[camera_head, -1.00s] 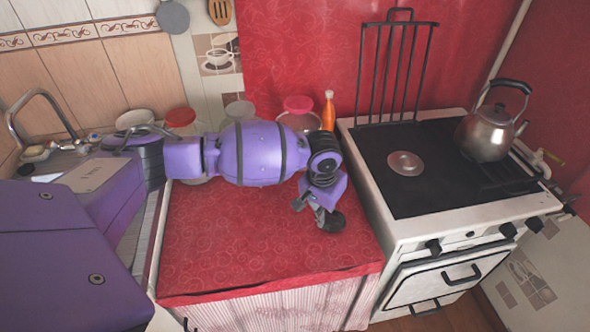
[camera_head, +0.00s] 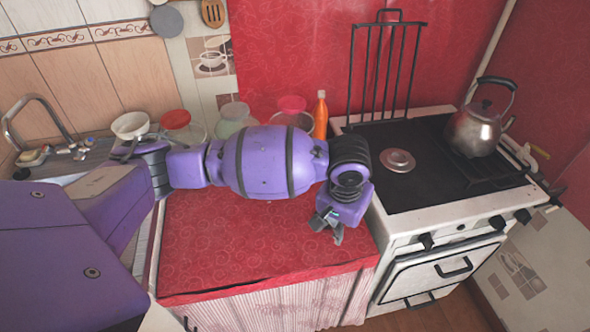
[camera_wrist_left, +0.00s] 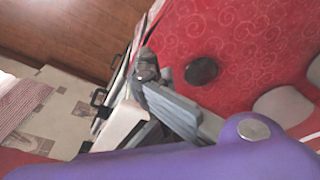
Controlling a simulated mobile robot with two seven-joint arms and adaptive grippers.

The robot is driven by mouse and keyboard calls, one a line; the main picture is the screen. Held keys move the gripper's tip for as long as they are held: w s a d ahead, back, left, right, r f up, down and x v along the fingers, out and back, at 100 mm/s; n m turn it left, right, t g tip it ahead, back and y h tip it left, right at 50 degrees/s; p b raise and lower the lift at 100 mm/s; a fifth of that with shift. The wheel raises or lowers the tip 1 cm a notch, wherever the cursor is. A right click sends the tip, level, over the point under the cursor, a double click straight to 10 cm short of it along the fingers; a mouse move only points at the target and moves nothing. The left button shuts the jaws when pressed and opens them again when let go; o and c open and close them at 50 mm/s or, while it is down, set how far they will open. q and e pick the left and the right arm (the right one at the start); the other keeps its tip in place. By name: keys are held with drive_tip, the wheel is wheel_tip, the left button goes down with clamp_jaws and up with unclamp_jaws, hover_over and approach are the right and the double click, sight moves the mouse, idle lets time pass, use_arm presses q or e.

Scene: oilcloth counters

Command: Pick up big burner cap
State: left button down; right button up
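A dark round disc, which looks like the big burner cap (camera_wrist_left: 202,71), lies flat on the red oilcloth in the left wrist view. I cannot pick it out in the head view, where my arm and gripper cover part of the counter. My left gripper (camera_head: 328,223) hangs over the right side of the red counter, tilted down, with its fingertips apart and nothing seen between them. In the left wrist view its grey fingers (camera_wrist_left: 163,92) lie to the left of the disc, apart from it in the picture. My right gripper is in neither view.
The white stove (camera_head: 440,230) stands right of the red counter (camera_head: 235,255), with a silver round lid or cap (camera_head: 398,160) and a kettle (camera_head: 474,130) on top. An orange bottle (camera_head: 320,115) and several containers stand at the counter's back. The counter's front is clear.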

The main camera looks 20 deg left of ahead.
use_arm(q)
drive_tip(key=shift+w+r, duration=0.1)
drive_tip(key=c, duration=0.5)
unclamp_jaws()
